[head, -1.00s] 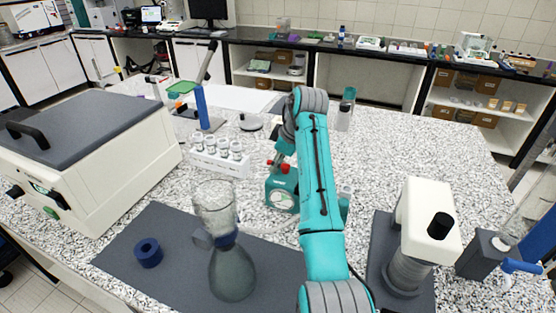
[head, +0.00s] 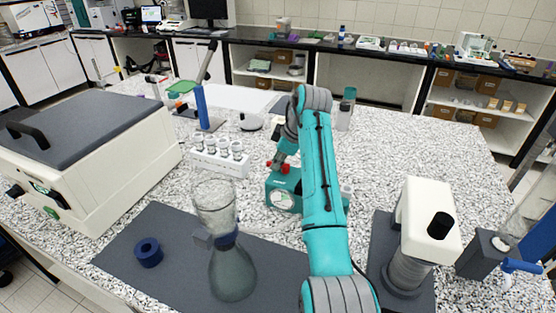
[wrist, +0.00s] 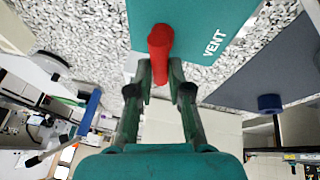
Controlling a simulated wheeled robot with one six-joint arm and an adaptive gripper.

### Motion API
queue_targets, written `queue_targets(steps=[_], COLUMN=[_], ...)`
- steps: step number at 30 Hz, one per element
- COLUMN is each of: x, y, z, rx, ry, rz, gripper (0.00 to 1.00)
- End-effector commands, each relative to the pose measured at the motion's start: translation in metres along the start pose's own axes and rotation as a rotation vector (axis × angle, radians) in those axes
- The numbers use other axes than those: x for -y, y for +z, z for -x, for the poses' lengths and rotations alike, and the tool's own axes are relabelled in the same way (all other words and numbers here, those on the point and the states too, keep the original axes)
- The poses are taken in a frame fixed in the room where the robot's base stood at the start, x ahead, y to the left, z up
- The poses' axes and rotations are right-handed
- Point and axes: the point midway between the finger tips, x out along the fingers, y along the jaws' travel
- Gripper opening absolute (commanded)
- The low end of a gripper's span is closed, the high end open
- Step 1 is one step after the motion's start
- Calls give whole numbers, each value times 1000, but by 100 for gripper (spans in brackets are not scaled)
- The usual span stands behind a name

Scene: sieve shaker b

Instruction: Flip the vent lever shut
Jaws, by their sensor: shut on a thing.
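The vent lever (wrist: 160,40) is a red rounded handle on the teal pump (wrist: 188,14), near the white VENT label. In the wrist view my gripper (wrist: 166,70) has a finger on each side of the lever's near end and is shut on it. In the head view the teal pump (head: 283,199) stands behind the grey mat, with a round gauge on its front. Red parts show at its top left, by my gripper. My arm hides the pump's right side, and the exact lever angle is hard to read.
A glass filter flask (head: 232,272) stands on the grey mat (head: 165,222) with a blue ring (head: 148,252). A white rack (head: 219,163) of cups is left of the pump. A cream-coloured device (head: 428,222) stands at right.

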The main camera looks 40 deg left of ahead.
Motion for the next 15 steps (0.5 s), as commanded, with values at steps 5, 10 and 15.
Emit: queue_targets(steps=[5, 10, 15], x=[2, 5, 8], y=[0, 2, 3], z=[2, 3, 5], rx=[-29, -60, -92], ry=[-53, -114, -175], rz=[129, 275, 423], gripper=[0, 0, 0])
